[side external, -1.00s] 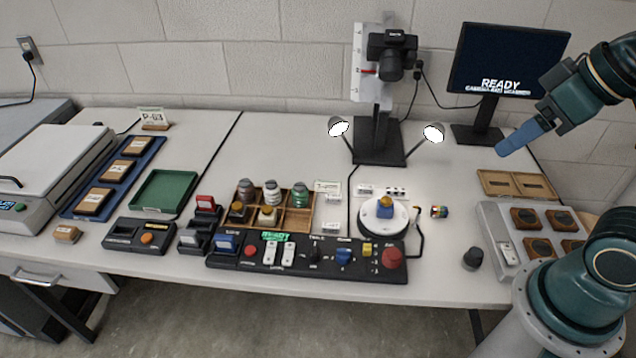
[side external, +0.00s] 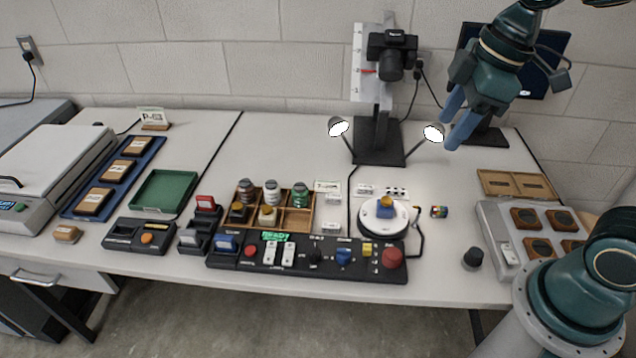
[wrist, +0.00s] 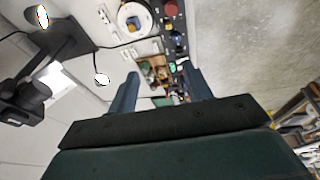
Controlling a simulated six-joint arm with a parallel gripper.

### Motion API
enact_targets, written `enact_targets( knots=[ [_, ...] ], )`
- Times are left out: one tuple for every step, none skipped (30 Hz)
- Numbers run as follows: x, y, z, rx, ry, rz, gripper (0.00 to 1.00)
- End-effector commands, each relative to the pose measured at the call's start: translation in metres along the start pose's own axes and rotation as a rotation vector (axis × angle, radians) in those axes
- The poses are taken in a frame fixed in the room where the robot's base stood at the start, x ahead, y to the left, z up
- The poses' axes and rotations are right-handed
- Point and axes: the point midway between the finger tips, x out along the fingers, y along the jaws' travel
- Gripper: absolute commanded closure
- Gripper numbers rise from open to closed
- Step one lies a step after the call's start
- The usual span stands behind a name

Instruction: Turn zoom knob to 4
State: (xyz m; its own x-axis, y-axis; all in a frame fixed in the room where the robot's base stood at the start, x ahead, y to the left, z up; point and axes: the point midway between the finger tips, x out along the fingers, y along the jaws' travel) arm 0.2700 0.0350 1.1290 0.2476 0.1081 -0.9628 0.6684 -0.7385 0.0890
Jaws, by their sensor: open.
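The black control panel (side external: 300,268) lies along the front of the table. It carries a black knob (side external: 315,256) and a blue knob (side external: 344,257); their labels and scale marks are too small to read, so I cannot tell which is the zoom knob or its setting. My gripper (side external: 452,130) is open and empty, high above the back right of the table, well away from the panel. In the wrist view its two blue fingers (wrist: 161,80) stand apart, with the panel partly hidden beyond them.
The camera (side external: 392,55) on its stand has lamps on both sides. A round white turntable (side external: 376,226) with a blue and yellow object stands behind the panel. A red button (side external: 392,257) sits at the panel's right end. A monitor (side external: 545,80) is behind my gripper.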

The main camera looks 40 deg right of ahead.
Motion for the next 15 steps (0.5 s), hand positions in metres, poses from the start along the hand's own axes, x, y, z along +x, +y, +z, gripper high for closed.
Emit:
enact_targets(
  knots=[
    [0.007, 0.003, -0.007, -0.054, -0.012, -0.023, 0.50],
    [0.011, 0.004, -0.011, -0.090, -0.017, -0.036, 0.50],
    [0.016, 0.007, -0.015, -0.135, -0.022, -0.052, 0.50],
    [0.020, 0.008, -0.019, -0.169, -0.027, -0.066, 0.50],
    [0.024, 0.009, -0.022, -0.204, -0.029, -0.078, 0.50],
    [0.029, 0.011, -0.027, -0.249, -0.033, -0.096, 0.50],
    [0.034, 0.013, -0.030, -0.283, -0.036, -0.109, 0.50],
    [0.038, 0.014, -0.034, -0.317, -0.038, -0.123, 0.50],
    [0.044, 0.015, -0.038, -0.363, -0.039, -0.142, 0.50],
    [0.049, 0.017, -0.041, -0.396, -0.040, -0.155, 0.50],
    [0.054, 0.018, -0.044, -0.430, -0.041, -0.168, 0.50],
    [0.060, 0.019, -0.048, -0.475, -0.040, -0.188, 0.50],
    [0.065, 0.020, -0.051, -0.508, -0.040, -0.202, 0.50],
    [0.071, 0.021, -0.054, -0.541, -0.039, -0.216, 0.50],
    [0.078, 0.022, -0.057, -0.586, -0.037, -0.235, 0.50]
  ],
)
